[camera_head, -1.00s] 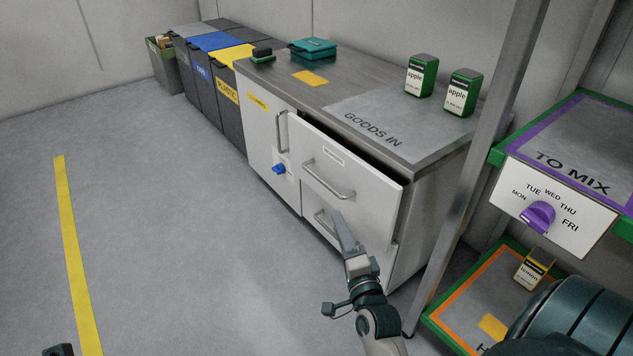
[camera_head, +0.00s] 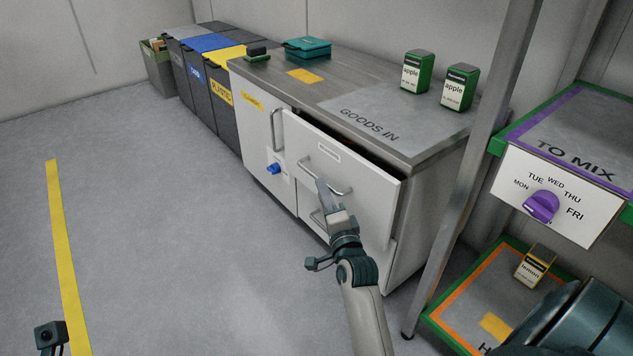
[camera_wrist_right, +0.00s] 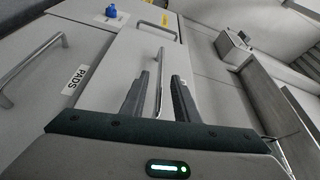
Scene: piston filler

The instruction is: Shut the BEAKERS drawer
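The top drawer (camera_head: 348,168) of the white cabinet stands partly open, with a dark gap below the counter edge. Its label (camera_head: 330,152) is too small to read, so I cannot confirm it says BEAKERS. My right gripper (camera_head: 322,189) is at this drawer's bar handle (camera_head: 340,190). In the right wrist view, the fingers of the right gripper (camera_wrist_right: 159,95) are apart, with the handle (camera_wrist_right: 159,80) showing between them; contact cannot be told. A drawer labelled PADS (camera_wrist_right: 75,80) lies beside it. Only a dark part of my left arm shows at the bottom left.
Two green apple boxes (camera_head: 417,72) stand on the GOODS IN counter (camera_head: 400,105). A cupboard door with a blue knob (camera_head: 273,169) is left of the drawers. A shelf rack with a metal post (camera_head: 478,150) stands close on the right. The floor at left is clear.

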